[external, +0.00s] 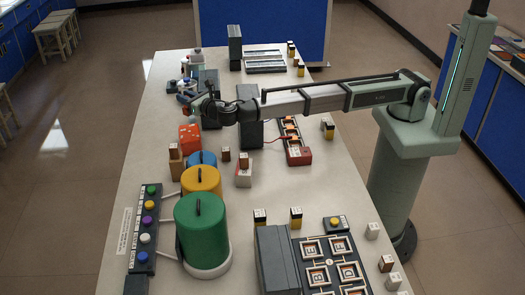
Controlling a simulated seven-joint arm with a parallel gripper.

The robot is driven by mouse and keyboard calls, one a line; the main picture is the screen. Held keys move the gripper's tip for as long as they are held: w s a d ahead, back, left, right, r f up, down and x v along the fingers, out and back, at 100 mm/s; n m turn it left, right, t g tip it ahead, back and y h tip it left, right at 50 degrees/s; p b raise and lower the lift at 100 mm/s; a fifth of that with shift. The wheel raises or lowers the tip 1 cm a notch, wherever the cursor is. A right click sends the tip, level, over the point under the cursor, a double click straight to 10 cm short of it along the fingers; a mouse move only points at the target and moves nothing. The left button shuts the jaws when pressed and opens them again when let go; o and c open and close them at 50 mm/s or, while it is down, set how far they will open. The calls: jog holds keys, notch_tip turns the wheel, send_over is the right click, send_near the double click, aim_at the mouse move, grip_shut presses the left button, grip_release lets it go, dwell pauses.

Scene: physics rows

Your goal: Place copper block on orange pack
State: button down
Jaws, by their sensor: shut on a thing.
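My gripper (187,101) is at the far left end of my outstretched arm, over the left side of the table. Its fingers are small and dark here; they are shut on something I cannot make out. An orange box with pale spots (189,133), possibly the orange pack, stands just below and in front of the gripper. Small brown blocks stand nearby: one (174,150) on a tan block, one (226,154) on the table, and one (243,160) on a pale block. I cannot tell which block is the copper one.
Blue, yellow (201,181) and green (201,226) canisters stand front left beside a button panel (145,230). A dark upright box (249,118) stands under my arm, near a red-orange unit (299,156).

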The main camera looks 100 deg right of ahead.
jog(key=d, duration=0.2)
send_over(189, 132)
jog(key=shift+a+f, duration=0.1)
jog(key=shift+f, duration=4.75)
jog(key=c, duration=0.9)
grip_release()
jog(key=shift+f, duration=0.15)
